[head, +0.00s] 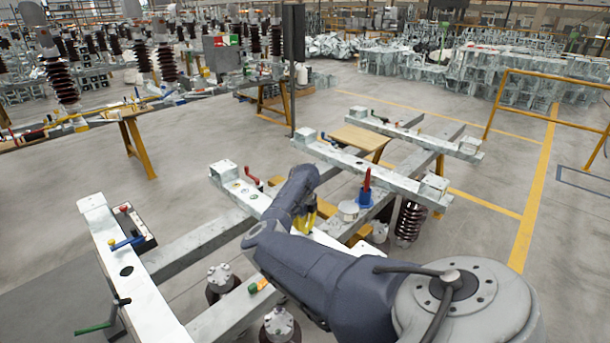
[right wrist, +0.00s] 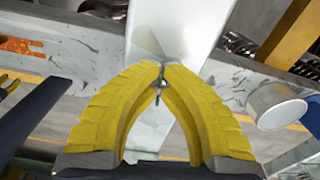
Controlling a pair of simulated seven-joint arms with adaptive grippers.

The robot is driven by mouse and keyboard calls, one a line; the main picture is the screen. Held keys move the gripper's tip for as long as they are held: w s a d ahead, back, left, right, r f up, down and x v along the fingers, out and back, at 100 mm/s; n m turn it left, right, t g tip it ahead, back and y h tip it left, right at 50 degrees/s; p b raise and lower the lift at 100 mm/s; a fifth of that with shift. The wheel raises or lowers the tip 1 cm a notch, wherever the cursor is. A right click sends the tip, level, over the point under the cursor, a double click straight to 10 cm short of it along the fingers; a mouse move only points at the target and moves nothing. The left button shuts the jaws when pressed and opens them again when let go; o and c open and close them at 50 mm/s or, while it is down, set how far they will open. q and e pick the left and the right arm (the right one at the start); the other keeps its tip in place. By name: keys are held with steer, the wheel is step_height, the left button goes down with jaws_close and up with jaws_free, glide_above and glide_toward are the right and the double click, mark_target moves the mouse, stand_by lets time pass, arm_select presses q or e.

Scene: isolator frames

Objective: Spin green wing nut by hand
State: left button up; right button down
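A small green part, which looks like the green wing nut (right wrist: 160,83), shows in the right wrist view between the yellow fingertips, in front of a pale metal beam (right wrist: 176,22). Most of it is hidden by the fingers. My right gripper (right wrist: 161,70) has its fingertips drawn together on it, with only a narrow gap. In the head view my right gripper (head: 306,222) points down at the middle frame beam (head: 240,193). My own arm hides the wing nut there. My left gripper is not in view.
A left beam (head: 140,298) carries a blue-handled tool (head: 127,243) and a green-handled crank (head: 93,328). Open floor lies beyond.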

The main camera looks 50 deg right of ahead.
steer(key=n, duration=0.4)
steer(key=shift+s+a+f+n, duration=0.1)
steer(key=shift+a+n, duration=0.2)
steer(key=shift+a, duration=0.05)
steer(key=n, duration=0.4)
steer(key=shift+s+a, duration=0.2)
steer(key=shift+s, duration=0.05)
steer(key=shift+s+n, duration=0.2)
steer(key=shift+n, duration=1.2)
steer(key=shift+s+n, duration=0.2)
steer(key=shift+n, duration=1.2)
steer(key=shift+s+n, duration=0.15)
steer(key=shift+n, duration=2.05)
steer(key=shift+a+n, duration=0.1)
steer(key=shift+n, duration=0.2)
steer(key=c, duration=1.5)
jaws_free()
step_height(320, 180, up, 12)
